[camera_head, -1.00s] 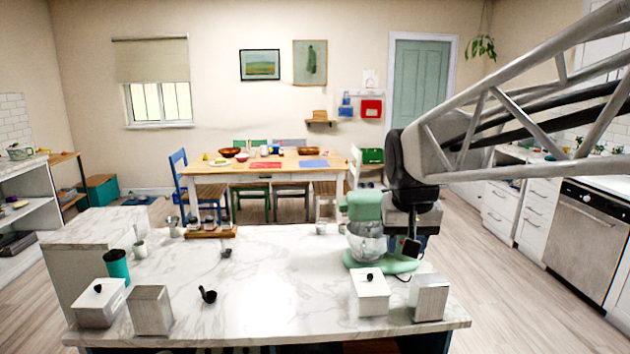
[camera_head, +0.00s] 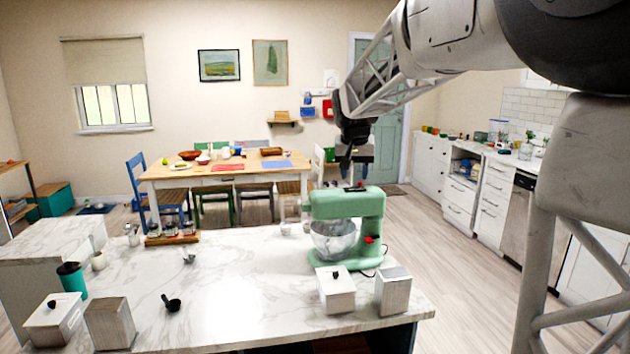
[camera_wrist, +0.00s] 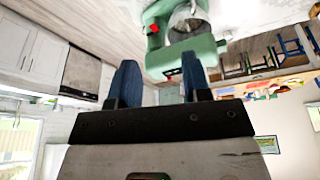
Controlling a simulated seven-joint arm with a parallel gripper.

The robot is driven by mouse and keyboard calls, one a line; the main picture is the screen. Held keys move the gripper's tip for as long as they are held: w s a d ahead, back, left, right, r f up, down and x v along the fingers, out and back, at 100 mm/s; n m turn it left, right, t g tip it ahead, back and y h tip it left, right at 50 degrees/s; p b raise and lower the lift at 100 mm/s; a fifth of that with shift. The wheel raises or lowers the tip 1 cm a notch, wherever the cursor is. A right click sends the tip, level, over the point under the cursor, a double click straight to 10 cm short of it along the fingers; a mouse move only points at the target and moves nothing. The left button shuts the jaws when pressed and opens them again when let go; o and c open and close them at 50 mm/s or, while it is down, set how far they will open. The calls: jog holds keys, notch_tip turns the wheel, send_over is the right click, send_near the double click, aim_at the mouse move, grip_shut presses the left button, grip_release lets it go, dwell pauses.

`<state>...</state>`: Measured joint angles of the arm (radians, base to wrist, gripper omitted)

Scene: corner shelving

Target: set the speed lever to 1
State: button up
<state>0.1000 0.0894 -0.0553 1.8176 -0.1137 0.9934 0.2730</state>
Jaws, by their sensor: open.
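A mint-green stand mixer (camera_head: 345,225) with a clear bowl (camera_head: 333,240) stands upright on the marble counter (camera_head: 230,290). I cannot tell which is the speed lever, nor read any setting. My gripper (camera_head: 347,160) hangs above the mixer's head, apart from it. In the wrist view my gripper (camera_wrist: 160,82) has its two blue fingers spread and empty. The mixer (camera_wrist: 190,52) appears upside down beyond the fingertips, with the red part (camera_wrist: 154,28) visible.
A white lidded canister (camera_head: 336,291) and a grey box (camera_head: 393,291) stand in front of the mixer. A teal cup (camera_head: 71,279), a black ladle (camera_head: 171,303) and a spice rack (camera_head: 172,238) are further left. The counter's middle is mostly clear. A dining table (camera_head: 220,172) stands behind.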

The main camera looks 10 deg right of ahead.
jog(key=w+d+f+m, duration=0.1)
jog(key=w+d, duration=0.2)
jog(key=w, duration=0.6)
jog(key=w+d+f, duration=0.1)
jog(key=w+d, duration=0.2)
jog(key=w, duration=0.7)
jog(key=m+h, duration=0.1)
jog(key=m, duration=0.1)
send_near(359, 183)
jog(key=shift+w+d+f, duration=0.25)
jog(key=shift+w+f, duration=0.1)
jog(key=shift+f, duration=0.05)
jog(key=shift+x, duration=3.9)
jog(key=shift+d, duration=0.15)
jog(key=shift+c, duration=0.2)
grip_shut()
